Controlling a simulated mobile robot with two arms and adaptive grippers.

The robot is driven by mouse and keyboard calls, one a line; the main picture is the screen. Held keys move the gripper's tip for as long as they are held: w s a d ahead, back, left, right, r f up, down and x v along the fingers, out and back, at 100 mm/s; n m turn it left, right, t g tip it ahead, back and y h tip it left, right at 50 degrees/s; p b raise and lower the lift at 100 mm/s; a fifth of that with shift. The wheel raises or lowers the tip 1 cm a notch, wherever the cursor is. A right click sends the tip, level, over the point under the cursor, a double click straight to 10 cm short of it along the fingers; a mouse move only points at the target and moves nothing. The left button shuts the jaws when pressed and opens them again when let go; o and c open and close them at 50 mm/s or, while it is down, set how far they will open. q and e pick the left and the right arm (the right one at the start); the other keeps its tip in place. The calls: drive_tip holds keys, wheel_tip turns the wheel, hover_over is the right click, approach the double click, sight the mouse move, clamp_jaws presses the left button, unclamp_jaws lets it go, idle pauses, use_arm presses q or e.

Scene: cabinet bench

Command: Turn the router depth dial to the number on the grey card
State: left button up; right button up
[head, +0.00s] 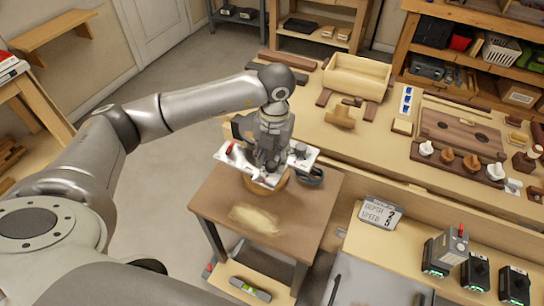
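My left gripper (268,160) points down over a white panel (235,157) with a red knob at its left end, on the small brown table. The panel seems to be part of the router fixture; the gripper covers its middle. I cannot make out the depth dial or its setting, nor whether my fingers touch it. The fingertips are too small and hidden to show open or shut. The grey card (380,212) leans on the bench at right, with DEPTH and SPEED lettering; its digits are too small to read surely. My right gripper is not in view.
The small brown table (310,215) has a pale dust patch at its front. Black-and-green chargers (475,270) stand at lower right. Floor at left is clear.

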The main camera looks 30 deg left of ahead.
use_arm(q)
drive_tip(key=shift+s+f, duration=0.1)
drive_tip(key=shift+f, duration=0.5)
drive_tip(key=shift+c, duration=1)
drive_tip(key=c, duration=0.6)
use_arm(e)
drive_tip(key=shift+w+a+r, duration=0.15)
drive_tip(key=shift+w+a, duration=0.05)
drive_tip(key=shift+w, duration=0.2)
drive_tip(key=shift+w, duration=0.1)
